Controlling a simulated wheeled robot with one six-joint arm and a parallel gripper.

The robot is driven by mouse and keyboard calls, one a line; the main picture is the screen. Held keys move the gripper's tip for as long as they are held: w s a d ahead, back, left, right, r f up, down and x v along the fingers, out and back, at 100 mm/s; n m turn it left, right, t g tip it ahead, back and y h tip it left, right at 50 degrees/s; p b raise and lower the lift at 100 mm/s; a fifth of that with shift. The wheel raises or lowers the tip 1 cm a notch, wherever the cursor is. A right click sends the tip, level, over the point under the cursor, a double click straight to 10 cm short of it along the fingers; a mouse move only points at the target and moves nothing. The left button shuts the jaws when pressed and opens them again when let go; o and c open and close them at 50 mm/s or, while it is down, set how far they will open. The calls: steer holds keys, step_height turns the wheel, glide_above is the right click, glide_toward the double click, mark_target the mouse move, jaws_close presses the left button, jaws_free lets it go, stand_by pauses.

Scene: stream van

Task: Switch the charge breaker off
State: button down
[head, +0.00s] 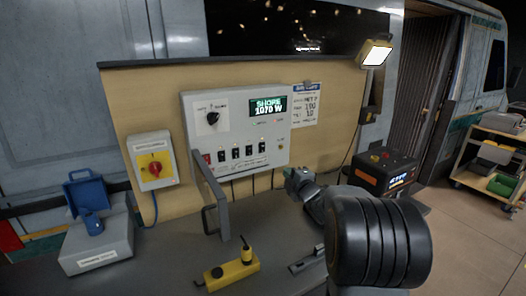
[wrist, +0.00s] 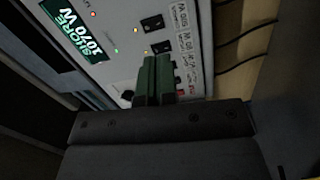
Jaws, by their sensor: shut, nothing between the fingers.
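A white control panel (head: 272,132) on the tan board carries a row of black breaker switches (head: 235,153) and one red switch (head: 207,158). My gripper (head: 291,175) shows in front of the panel's lower right in the head view. In the wrist view its green fingertips (wrist: 155,75) are shut and empty, pointing at the switch row. They hide part of that row; two black switches (wrist: 156,36) show beyond them. I cannot tell whether the fingertips touch the panel.
A grey bar handle (head: 208,185) stands before the panel's left side. A yellow tool (head: 232,270) lies on the grey counter. A black-and-orange unit (head: 385,172) stands right.

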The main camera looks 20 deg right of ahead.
mark_target(263, 146)
steer(key=r+n+y, duration=0.1)
steer(key=a+n, duration=0.1)
steer(key=shift+s+a+r+n+t+y, duration=0.1)
steer(key=shift+a+r+n+t+y, duration=0.05)
steer(key=shift+r+n+t+y, duration=0.2)
steer(key=w+p, duration=0.1)
steer(key=w, duration=0.3)
steer(key=w+a+r+p, duration=0.1)
steer(key=w, duration=0.4)
steer(key=w+p, duration=0.1)
steer(key=w, duration=0.3)
steer(key=shift+w+a+r+p, duration=0.3)
steer(key=shift+w+r+p, duration=0.1)
